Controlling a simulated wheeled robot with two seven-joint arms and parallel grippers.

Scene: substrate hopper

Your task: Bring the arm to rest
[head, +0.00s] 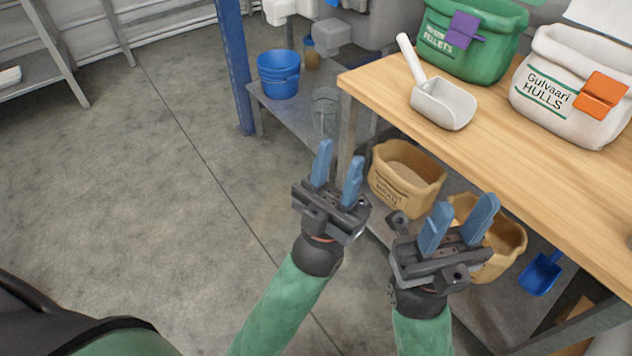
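My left gripper (337,172) is in the middle of the head view, in front of the workbench's left end. Its two blue fingers are apart with nothing between them. My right gripper (459,222) is to the right of it, in front of the bench's lower shelf. Its blue fingers are also apart and no held object shows between them. Both grippers point up and away in the picture, and both green-sleeved arms come in from the bottom edge. The two grippers are close together but do not touch.
A wooden bench (500,150) at right holds a white scoop (442,104), a green pellets bag (468,38) and a white hulls bag (560,90). Tan bags (404,178) and a blue scoop (541,274) are below. A blue bucket (278,76) stands behind. The floor at left is clear.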

